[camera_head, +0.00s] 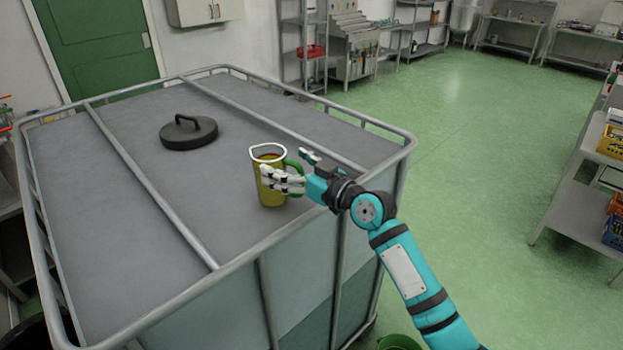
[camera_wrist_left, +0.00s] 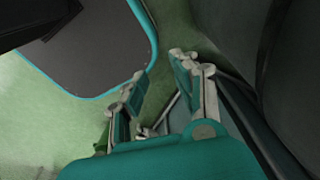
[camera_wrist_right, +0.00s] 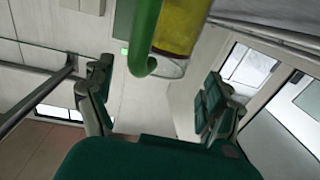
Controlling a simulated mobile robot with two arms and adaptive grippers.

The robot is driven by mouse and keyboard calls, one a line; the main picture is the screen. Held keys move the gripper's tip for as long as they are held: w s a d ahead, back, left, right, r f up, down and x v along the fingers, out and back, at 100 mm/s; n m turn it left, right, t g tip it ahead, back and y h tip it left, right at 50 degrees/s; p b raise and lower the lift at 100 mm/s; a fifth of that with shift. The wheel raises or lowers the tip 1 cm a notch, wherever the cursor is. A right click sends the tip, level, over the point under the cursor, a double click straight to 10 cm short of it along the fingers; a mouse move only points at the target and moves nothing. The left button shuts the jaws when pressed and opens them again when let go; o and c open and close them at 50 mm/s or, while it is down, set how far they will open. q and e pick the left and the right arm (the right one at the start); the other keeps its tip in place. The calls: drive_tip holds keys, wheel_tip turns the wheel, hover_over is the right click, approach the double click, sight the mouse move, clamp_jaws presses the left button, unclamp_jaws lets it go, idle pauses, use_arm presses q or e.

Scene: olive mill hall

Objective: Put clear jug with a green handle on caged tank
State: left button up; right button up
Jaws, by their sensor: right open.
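The clear jug (camera_head: 267,186) holds yellow-green liquid and has a green handle (camera_head: 294,177). It appears to stand upright on the flat grey top of the caged tank (camera_head: 130,225), near the front right rim. My right gripper (camera_head: 288,169) is open at the handle side, and its fingers partly cover the jug. In the right wrist view, the jug (camera_wrist_right: 188,28) and its handle (camera_wrist_right: 144,38) are ahead of the open fingers (camera_wrist_right: 155,85), with a gap on both sides. My left gripper (camera_wrist_left: 160,70) shows only in its wrist view, fingers apart, nothing seen between them.
A dark round lid (camera_head: 188,133) with a handle lies on the tank top behind the jug. Tubular metal bars (camera_head: 262,133) cross and border the top. Shelving (camera_head: 588,185) with crates stands at the right. The green floor (camera_head: 470,140) between is clear.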

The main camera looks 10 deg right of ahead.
drive_tip(key=b+v, duration=0.2)
drive_tip(key=v, duration=0.7)
drive_tip(key=shift+b, duration=0.3)
drive_tip(key=shift+d, duration=0.1)
